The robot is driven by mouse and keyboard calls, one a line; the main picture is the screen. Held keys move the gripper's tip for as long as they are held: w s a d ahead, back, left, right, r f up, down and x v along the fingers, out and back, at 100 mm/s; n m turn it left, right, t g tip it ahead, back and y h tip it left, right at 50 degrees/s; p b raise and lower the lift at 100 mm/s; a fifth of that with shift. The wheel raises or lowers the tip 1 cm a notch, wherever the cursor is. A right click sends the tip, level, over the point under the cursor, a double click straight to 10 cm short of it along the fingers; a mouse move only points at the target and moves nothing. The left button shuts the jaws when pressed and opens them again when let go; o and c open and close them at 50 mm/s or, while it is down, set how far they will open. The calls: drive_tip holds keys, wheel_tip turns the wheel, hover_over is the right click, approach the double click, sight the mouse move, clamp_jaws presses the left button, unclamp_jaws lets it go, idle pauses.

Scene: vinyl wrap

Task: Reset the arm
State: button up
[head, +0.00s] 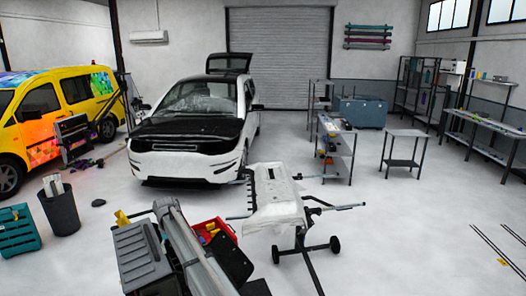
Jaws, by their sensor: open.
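My gripper is not in view in the head view, and no fingertips can be made out. I cannot tell the arm's pose from this frame.
A white van with a black hood (190,135) stands in the middle. A wheeled stand (275,200) with a white panel is in front of it. A grey toolbox (145,258) and red bin (212,233) are close by. A black trash bin (60,212) stands left. Right foreground floor is mostly clear.

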drive_tip(key=s+d+f+m+b, duration=0.1)
drive_tip(key=s+d+f+b, duration=0.15)
drive_tip(key=d, duration=0.35)
drive_tip(key=s+d+f+b, duration=0.1)
drive_tip(key=d+f+b, duration=0.3)
drive_tip(key=d, duration=0.3)
drive_tip(key=s+d+f+m+b, duration=0.1)
drive_tip(key=d+f+b, duration=0.2)
drive_tip(key=d, duration=0.3)
drive_tip(key=s+d+f+m+b, duration=0.1)
drive_tip(key=s+d+f+b, duration=0.6)
drive_tip(key=d, duration=0.4)
drive_tip(key=s+d+f+m+b, duration=0.2)
drive_tip(key=s+d+f+b, duration=0.6)
drive_tip(key=s+d, duration=0.2)
drive_tip(key=s+d+f+m+b, duration=0.1)
drive_tip(key=s+d+f+b, duration=0.7)
drive_tip(key=d, duration=0.5)
drive_tip(key=shift+s+f+m, duration=0.15)
drive_tip(key=shift+s+m, duration=0.15)
drive_tip(key=shift+s, duration=0.45)
drive_tip(key=shift+c, duration=0.7)
